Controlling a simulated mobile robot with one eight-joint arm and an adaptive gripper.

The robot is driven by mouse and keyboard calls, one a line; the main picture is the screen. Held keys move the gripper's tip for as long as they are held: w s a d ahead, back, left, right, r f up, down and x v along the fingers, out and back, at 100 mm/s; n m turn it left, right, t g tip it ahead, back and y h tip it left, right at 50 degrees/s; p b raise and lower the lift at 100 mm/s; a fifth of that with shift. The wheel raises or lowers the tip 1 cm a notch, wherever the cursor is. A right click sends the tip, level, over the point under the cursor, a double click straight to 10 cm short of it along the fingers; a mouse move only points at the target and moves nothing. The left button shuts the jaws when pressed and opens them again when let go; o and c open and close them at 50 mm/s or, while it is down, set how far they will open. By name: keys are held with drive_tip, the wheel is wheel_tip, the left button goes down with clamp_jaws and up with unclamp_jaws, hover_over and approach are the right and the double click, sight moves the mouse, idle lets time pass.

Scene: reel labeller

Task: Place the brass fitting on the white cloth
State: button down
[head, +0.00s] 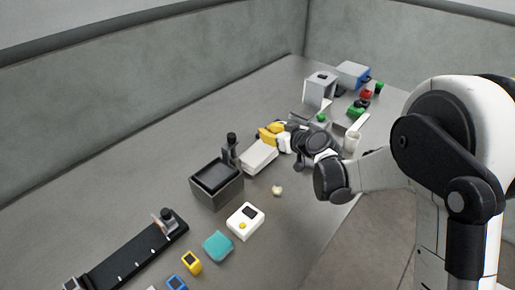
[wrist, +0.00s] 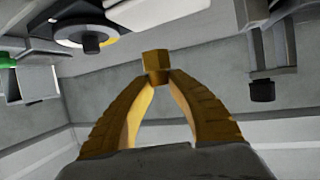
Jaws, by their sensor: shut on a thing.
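My gripper (wrist: 155,75) has yellow fingers, and its tips are shut on a small gold-coloured block, the brass fitting (wrist: 154,60). In the head view my gripper (head: 268,132) is over the middle of the table, just behind a pale white slab. This slab (head: 258,157) looks like a folded white cloth, but I cannot be sure. The fitting cannot be made out apart from the yellow fingers in the head view.
A dark open box (head: 217,188) and a black upright device (head: 231,148) stand left of the slab. A grey machine (head: 320,88) stands at the back. The left rear table is clear.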

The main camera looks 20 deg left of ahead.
drive_tip(key=a+f, duration=0.2)
drive_tip(key=a, duration=0.1)
drive_tip(key=shift+s+a+b, duration=0.15)
drive_tip(key=shift+a+b, duration=0.05)
drive_tip(key=shift+b, duration=0.2)
wheel_tip(320, 180, down, 4)
drive_tip(key=shift+f+b, duration=0.1)
drive_tip(key=shift+b, duration=0.85)
drive_tip(key=c, duration=1.4)
unclamp_jaws()
drive_tip(key=p+v, duration=0.3)
drive_tip(key=v, duration=0.9)
